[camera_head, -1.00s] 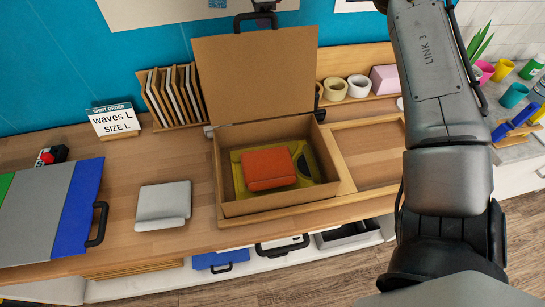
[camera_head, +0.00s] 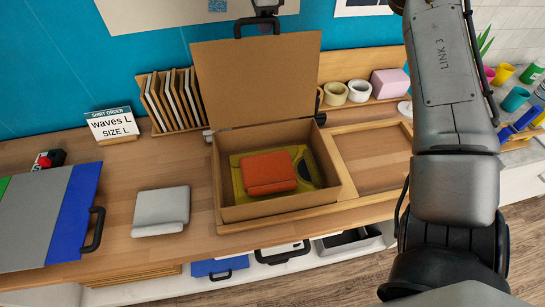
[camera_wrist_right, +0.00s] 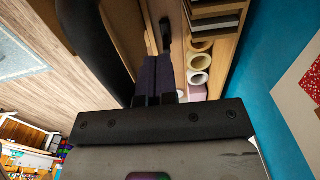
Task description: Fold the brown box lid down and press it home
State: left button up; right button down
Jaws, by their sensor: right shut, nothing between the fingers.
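The brown box (camera_head: 285,210) stands open on the bench. Its lid (camera_head: 257,80) is upright at the back, hinged along the rear edge. Inside lie a folded orange item (camera_head: 268,172) and a yellow item (camera_head: 236,180) under it. In the right wrist view my right gripper (camera_wrist_right: 160,78) is shut and empty, pointing toward the back shelf side. I cannot tell its exact distance from the lid. My left gripper is not in view.
A wooden tray (camera_head: 372,158) lies right of the box. Tape rolls (camera_head: 358,88) and a pink box (camera_head: 390,83) sit on the rear shelf. A sleeve rack (camera_head: 170,98), an order sign (camera_head: 112,122) and a grey folded item (camera_head: 161,210) are on the left.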

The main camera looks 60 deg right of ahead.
jog(key=shift+s+a+b, duration=0.95)
jog(key=shift+a+b, duration=0.1)
jog(key=shift+a, duration=0.05)
jog(key=s+a+b, duration=0.4)
jog(key=s+a, duration=0.1)
jog(key=a, duration=0.1)
jog(key=shift+s+a+r+b, duration=0.3)
jog(key=shift+a+b, duration=0.05)
jog(key=shift+b, duration=0.05)
dwell(0.3)
jog(key=shift+a, duration=0.1)
